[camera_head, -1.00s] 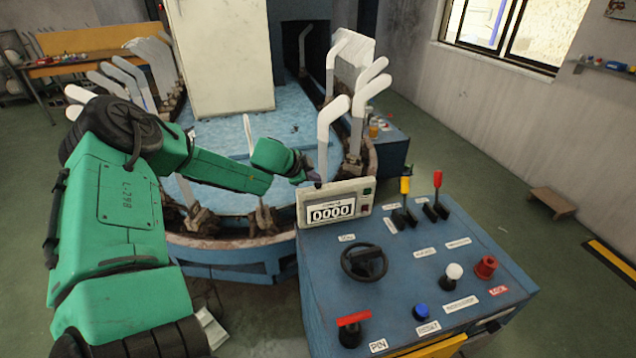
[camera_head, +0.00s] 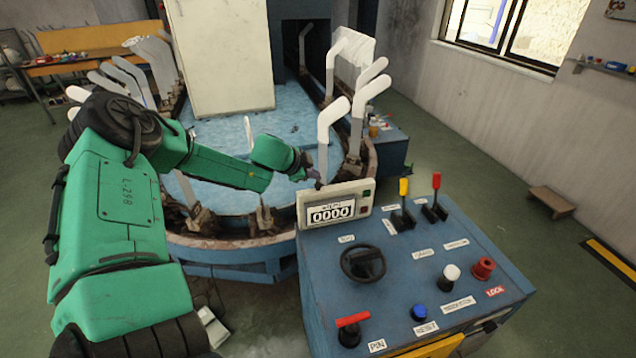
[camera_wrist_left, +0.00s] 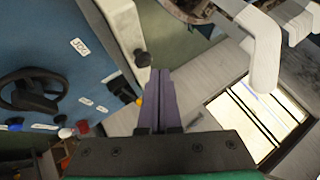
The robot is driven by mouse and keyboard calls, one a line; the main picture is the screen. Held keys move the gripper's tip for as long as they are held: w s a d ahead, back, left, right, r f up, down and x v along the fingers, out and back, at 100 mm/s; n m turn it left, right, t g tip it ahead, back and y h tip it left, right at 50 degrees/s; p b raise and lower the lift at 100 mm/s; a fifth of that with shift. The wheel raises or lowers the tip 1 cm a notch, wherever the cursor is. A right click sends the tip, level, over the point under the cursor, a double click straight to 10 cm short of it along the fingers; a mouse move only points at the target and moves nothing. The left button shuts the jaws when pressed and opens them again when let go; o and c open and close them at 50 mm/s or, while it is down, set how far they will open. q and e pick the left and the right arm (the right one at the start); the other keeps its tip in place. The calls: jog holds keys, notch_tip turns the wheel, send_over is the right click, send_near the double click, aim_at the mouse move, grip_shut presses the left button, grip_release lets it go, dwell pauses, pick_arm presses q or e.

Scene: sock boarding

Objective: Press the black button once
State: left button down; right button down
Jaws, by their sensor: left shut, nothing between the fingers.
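The black button (camera_wrist_left: 142,58) is a small round knob on top of the pale counter box (camera_wrist_left: 122,35). In the head view the button (camera_head: 318,186) shows as a small dark spot on the top edge of the counter box (camera_head: 335,205), whose display reads 0000. My left gripper (camera_head: 314,174) is just above the button. In the left wrist view its purple fingers (camera_wrist_left: 160,72) are together and empty, with their tips close beside the button. A small gap seems to separate them; contact is hard to tell. My right gripper is in neither view.
The blue control panel (camera_head: 400,290) carries a black wheel (camera_head: 363,262), yellow (camera_head: 403,187) and red (camera_head: 437,181) levers and several coloured knobs. White sock forms (camera_head: 330,125) stand close behind the counter box, on the round blue machine.

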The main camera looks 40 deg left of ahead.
aim_at(315, 186)
pick_arm(q)
jog(key=shift+r, duration=0.1)
notch_tip(315, 186, up, 5)
jog(key=p, duration=0.4)
jog(key=shift+p, duration=0.4)
